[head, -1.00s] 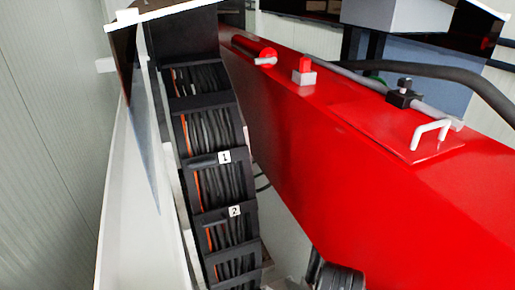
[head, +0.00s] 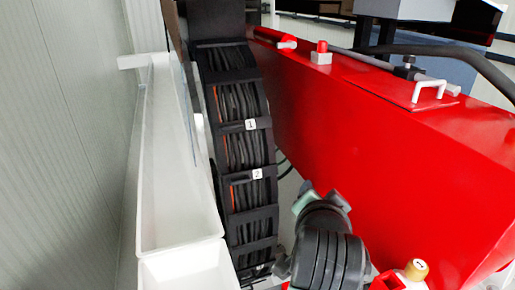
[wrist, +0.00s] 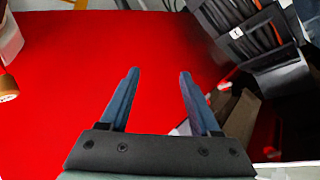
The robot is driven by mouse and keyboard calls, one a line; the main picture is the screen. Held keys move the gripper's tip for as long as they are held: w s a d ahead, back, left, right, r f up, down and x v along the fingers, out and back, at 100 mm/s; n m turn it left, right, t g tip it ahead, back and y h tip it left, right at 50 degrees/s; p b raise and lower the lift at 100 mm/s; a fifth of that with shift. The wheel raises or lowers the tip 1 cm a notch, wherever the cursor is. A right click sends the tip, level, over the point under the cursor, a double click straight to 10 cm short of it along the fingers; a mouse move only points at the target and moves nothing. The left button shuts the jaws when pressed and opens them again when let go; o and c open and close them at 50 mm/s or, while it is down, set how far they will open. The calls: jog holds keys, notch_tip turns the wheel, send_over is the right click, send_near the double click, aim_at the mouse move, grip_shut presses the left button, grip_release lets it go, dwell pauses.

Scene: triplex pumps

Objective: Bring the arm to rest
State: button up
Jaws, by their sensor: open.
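My gripper (wrist: 160,92) shows in the wrist view with its two blue-grey fingers spread apart and nothing between them. The red surface of a large machine housing (wrist: 110,55) fills the view behind the fingers; I cannot tell how far away it is. In the head view my dark arm (head: 325,245) reaches up from the bottom edge, left of the red housing (head: 370,130). The fingers are not clear in the head view.
A black cable carrier (head: 240,150) with labelled dark cables runs along the housing's left side. A white trough (head: 175,170) and a ribbed wall (head: 75,140) stand further left. A brass-coloured knob (head: 416,269) shows at lower right.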

jog(key=s+a+r+n+t+b, duration=0.1)
jog(key=a+r+n+t, duration=0.15)
jog(key=r, duration=0.35)
jog(key=a+r+n+t+b, duration=0.1)
jog(key=r+t, duration=0.3)
jog(key=r, duration=0.3)
jog(key=s+a+r+n+t+y+b, duration=0.1)
jog(key=s+a+r+n+t, duration=0.2)
jog(key=s+r, duration=0.4)
jog(key=s+a+r+n+t+y+b, duration=0.1)
jog(key=s+a+r+n+t, duration=0.2)
jog(key=s+r+t, duration=0.3)
notch_tip(320, 180, up, 5)
jog(key=shift+s+a+f+n+y+b, duration=0.2)
jog(key=shift+s+a+n+y+b, duration=0.2)
jog(key=shift+s+a, duration=0.45)
jog(key=shift+c, duration=1)
jog(key=shift+a, duration=0.1)
